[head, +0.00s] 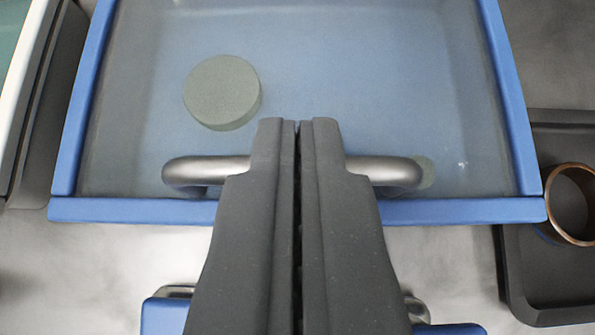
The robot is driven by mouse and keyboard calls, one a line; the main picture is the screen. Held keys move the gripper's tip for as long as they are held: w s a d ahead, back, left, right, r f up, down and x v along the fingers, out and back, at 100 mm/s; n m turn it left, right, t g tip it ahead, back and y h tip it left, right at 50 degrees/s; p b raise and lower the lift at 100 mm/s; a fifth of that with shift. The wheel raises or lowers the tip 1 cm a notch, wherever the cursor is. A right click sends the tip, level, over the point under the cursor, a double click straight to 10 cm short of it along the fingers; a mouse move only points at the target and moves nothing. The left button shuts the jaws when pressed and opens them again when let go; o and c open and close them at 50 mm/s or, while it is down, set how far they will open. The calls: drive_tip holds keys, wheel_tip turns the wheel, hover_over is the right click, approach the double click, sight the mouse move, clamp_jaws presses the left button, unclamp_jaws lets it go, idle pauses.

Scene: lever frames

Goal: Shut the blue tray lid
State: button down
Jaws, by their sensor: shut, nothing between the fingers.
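The blue tray lid (300,211) fills the upper middle of the head view, a blue frame around a clear panel. A bar-shaped metal handle (205,171) runs across the panel close to its near edge. A round grey-green disc (222,92) shows through or on the panel, left of centre. My gripper (298,125) is shut and empty. Its fingers cross in front of the middle of the handle and hide that part. I cannot tell whether they touch the lid or how far it is tilted.
A dark tray (545,290) with a copper-coloured ring (577,203) is at the right. A pale-edged dark case (45,120) stands close at the left. Another blue part (163,316) with metal fittings is partly hidden below my gripper. Grey surface shows between them.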

drive_tip(key=f+b, duration=0.1)
drive_tip(key=b, duration=0.1)
drive_tip(key=s+f+t+b, duration=0.1)
drive_tip(key=b, duration=0.1)
idle(0.5)
